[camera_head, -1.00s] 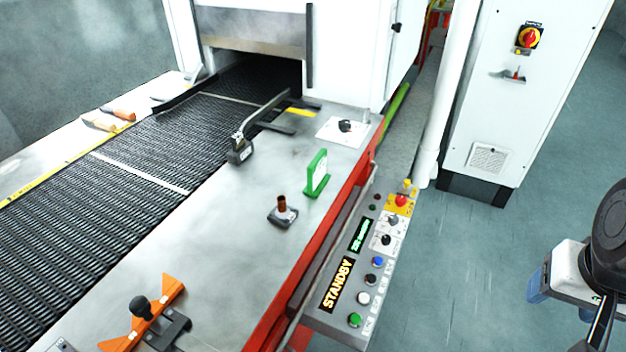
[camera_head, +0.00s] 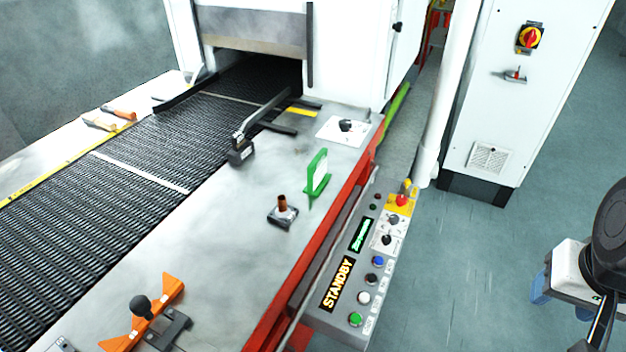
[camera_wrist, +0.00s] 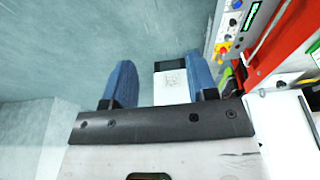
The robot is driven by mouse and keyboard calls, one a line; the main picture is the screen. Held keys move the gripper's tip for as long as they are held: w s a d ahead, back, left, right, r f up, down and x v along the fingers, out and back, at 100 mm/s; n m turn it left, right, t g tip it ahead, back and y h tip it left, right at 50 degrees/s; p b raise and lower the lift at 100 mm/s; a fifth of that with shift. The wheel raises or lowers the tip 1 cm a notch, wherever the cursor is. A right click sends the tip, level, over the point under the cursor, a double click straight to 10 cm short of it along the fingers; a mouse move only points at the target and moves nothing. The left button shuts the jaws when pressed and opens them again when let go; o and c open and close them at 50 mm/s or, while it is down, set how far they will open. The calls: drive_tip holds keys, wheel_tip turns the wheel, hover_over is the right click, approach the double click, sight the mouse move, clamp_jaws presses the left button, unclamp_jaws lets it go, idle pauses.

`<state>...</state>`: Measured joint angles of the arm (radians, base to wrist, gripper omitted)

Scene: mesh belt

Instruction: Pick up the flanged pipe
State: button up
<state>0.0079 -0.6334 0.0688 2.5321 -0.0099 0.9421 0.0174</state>
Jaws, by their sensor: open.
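The flanged pipe (camera_head: 282,208) stands upright on the steel deck beside the mesh belt, a short copper-coloured tube on a dark grey flanged base. It shows in the head view only. My gripper (camera_head: 562,302) is at the far right of the head view, beyond the control panel and well apart from the pipe. In the wrist view its two blue fingers (camera_wrist: 158,68) are spread with nothing between them. That view faces the floor and the side of the machine.
A green upright frame (camera_head: 318,176) stands close right of the pipe. A grey lever arm (camera_head: 250,130) reaches over the belt edge behind it. An orange bracket (camera_head: 145,315) with a black knob is at the front. The control panel (camera_head: 355,270) reads STANDBY. Bare deck surrounds the pipe.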

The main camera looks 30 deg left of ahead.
drive_tip(key=shift+a, duration=0.1)
drive_tip(key=m+g+y, duration=0.1)
drive_tip(key=m+y, duration=1.1)
drive_tip(key=m, duration=0.2)
approach(283, 207)
drive_tip(key=a+m, duration=0.1)
drive_tip(key=m, duration=0.1)
drive_tip(key=a+f+m, duration=0.1)
drive_tip(key=w+a+m+t+y, duration=0.1)
drive_tip(key=m, duration=0.1)
drive_tip(key=shift+f+m, duration=0.15)
drive_tip(key=shift+m, duration=0.15)
drive_tip(key=shift+a+f+m+t, duration=0.3)
drive_tip(key=shift+a+f+m, duration=0.1)
drive_tip(key=shift+a+m, duration=0.1)
drive_tip(key=shift+x, duration=1.25)
